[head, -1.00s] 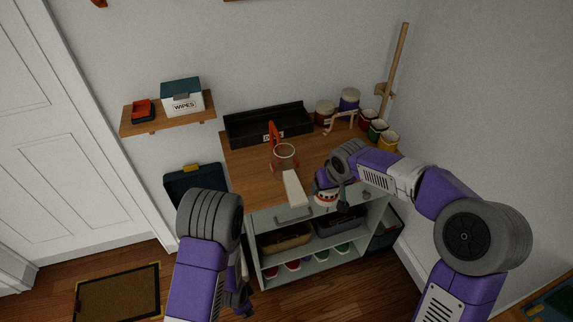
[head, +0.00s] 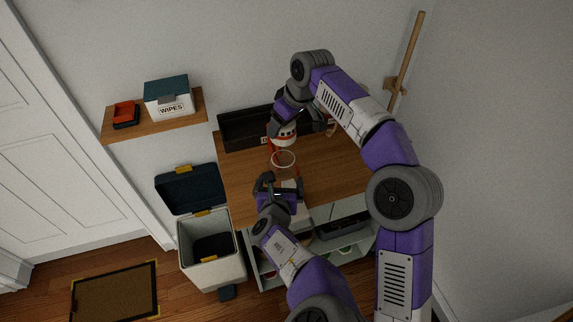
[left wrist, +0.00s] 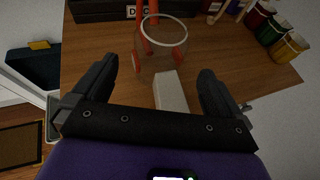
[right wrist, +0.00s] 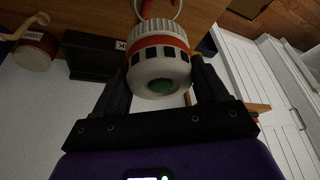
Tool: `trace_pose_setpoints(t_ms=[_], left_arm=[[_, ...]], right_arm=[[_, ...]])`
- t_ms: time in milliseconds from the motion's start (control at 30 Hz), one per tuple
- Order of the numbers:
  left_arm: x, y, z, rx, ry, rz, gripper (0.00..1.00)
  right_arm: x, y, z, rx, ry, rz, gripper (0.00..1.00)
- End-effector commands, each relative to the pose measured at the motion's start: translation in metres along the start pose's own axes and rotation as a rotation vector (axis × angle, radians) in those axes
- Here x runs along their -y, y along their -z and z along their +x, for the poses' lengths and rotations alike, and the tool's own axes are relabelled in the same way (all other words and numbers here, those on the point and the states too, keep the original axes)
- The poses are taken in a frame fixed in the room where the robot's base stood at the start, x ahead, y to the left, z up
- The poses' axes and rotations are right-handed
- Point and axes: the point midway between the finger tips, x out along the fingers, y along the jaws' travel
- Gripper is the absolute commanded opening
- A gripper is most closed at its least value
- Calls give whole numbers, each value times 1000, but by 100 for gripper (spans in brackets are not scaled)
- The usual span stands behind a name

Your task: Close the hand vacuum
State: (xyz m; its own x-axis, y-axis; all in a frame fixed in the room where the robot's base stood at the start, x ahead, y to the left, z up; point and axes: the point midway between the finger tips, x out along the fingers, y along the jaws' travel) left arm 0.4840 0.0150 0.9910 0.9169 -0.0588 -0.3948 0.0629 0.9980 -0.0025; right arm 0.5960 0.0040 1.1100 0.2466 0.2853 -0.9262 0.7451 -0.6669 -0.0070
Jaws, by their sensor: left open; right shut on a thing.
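My right gripper (right wrist: 160,85) is shut on the white round motor part with an orange band (right wrist: 158,62), also visible in the head view (head: 285,136). It holds this part just behind the cup, apparently apart from it; the exact gap is unclear.
A black tray (head: 238,131) lies along the desk's back. A wall shelf (head: 155,117) holds a wipes box (head: 169,96). The desk's left part is clear.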

Motion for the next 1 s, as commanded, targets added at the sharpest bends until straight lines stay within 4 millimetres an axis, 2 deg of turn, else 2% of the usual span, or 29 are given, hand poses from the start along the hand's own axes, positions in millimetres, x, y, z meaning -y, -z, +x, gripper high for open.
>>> trace_pose_setpoints(t_ms=[333,467,667,1000], left_arm=[[2,-2,-1,7,3,15,100],[2,-2,4,6,3,15,100],[0,-2,32,4,0,12,100],[1,-2,95,5,2,13,100]], right_arm=[[2,2,-2,-3,2,-7,30],[2,2,-2,-3,2,-6,30],[2,2,-2,-4,2,-6,30],[2,2,-2,-4,2,-6,30]])
